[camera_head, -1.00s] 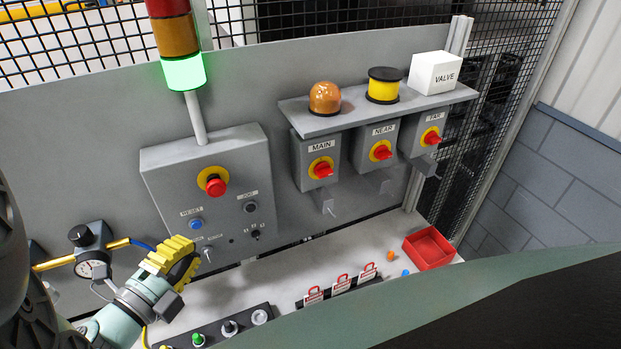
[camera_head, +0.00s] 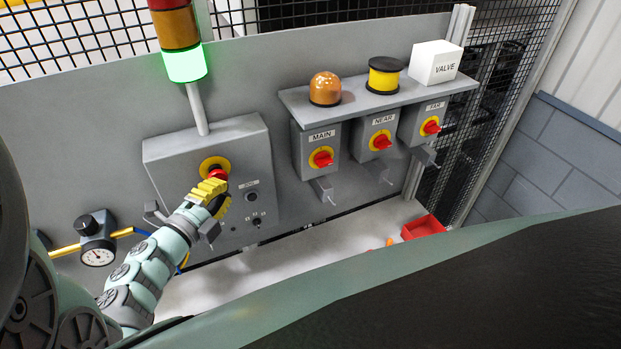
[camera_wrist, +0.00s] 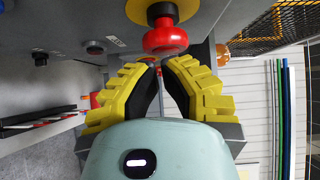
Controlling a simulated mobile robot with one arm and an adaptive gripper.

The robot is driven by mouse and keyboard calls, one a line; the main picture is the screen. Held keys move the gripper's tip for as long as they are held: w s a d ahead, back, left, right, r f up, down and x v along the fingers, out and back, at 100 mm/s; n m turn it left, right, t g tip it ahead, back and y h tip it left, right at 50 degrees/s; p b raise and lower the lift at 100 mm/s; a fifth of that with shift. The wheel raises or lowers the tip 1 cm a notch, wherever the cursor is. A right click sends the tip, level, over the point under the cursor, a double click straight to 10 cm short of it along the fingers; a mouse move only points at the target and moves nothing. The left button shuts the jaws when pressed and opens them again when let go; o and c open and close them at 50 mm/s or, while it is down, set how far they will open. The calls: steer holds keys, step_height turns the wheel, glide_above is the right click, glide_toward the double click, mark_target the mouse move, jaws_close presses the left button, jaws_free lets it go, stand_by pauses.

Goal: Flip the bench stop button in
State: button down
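The stop button is a red mushroom head on a yellow ring, on the grey control box. In the head view the stop button (camera_head: 216,174) is partly hidden behind my gripper (camera_head: 212,190). In the wrist view the stop button (camera_wrist: 165,38) is just beyond my yellow-padded fingertips (camera_wrist: 158,62), slightly above them in the picture. The fingertips are drawn together with nothing visible between them. I cannot tell whether they touch the button.
A stack light (camera_head: 184,64) glows green above the control box (camera_head: 160,150). Three red rotary switches, MAIN (camera_head: 321,158), NEAR (camera_head: 382,142) and FAR (camera_head: 431,127), are to the right under a shelf (camera_head: 350,107). A gauge (camera_head: 97,256) is at the left. A red tray (camera_head: 424,228) sits at right.

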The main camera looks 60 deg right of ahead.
stand_by(0.3)
steer(key=shift+w+d+b, duration=0.5)
steer(key=shift+w+b, duration=0.3)
steer(key=shift+w, duration=0.05)
steer(key=shift+f, duration=0.1)
